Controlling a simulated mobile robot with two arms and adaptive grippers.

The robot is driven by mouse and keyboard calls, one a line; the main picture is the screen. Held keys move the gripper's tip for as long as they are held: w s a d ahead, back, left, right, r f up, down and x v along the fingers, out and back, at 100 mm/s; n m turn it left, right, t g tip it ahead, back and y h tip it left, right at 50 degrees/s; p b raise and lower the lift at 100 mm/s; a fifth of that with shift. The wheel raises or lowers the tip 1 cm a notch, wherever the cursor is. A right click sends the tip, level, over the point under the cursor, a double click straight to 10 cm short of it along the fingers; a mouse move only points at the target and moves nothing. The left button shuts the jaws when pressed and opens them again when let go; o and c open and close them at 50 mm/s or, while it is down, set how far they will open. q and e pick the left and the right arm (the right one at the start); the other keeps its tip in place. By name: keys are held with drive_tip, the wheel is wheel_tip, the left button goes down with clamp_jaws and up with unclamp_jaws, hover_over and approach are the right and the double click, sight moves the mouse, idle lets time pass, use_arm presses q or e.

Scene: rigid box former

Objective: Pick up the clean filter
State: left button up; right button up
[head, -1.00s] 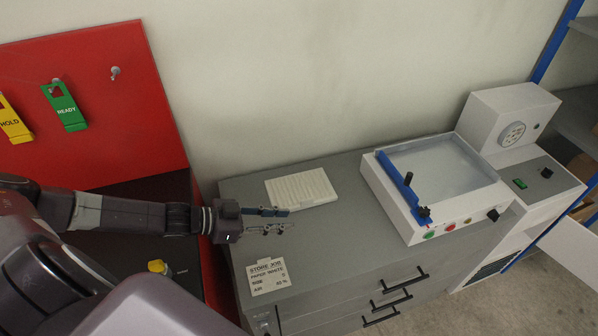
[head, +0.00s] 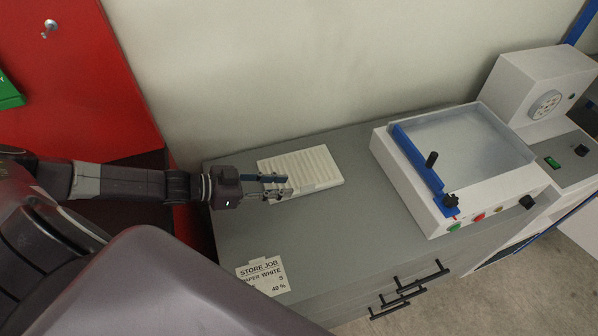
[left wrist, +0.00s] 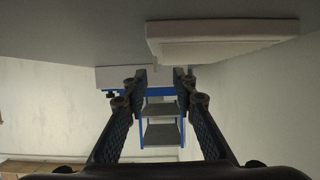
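The clean filter appears to be the white ribbed slab (head: 312,167) lying flat on the grey cabinet top near the wall; it also shows at the top of the left wrist view (left wrist: 222,36). My left gripper (head: 282,187) overlaps the slab's left front corner in the head view. In the left wrist view the two fingers (left wrist: 161,82) are apart with nothing between them, and the slab is off to one side of them. I cannot tell whether a finger touches it. My right gripper is not in view.
A white box machine (head: 462,168) with a blue bar stands right of the slab. A printed job card (head: 263,277) lies at the cabinet's front left. A red board (head: 75,75) rises at the left. The grey top (head: 330,235) between is clear.

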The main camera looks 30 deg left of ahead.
sight(305, 185)
use_arm(q)
drive_tip(key=x, duration=0.2)
drive_tip(key=p+x, duration=0.1)
drive_tip(key=x, duration=0.1)
drive_tip(key=d+r+p+x, duration=0.1)
drive_tip(key=x, duration=0.1)
drive_tip(key=shift+w+d+f, duration=0.25)
drive_tip(key=shift+w+d, duration=0.05)
drive_tip(key=shift+w, duration=0.05)
clamp_jaws()
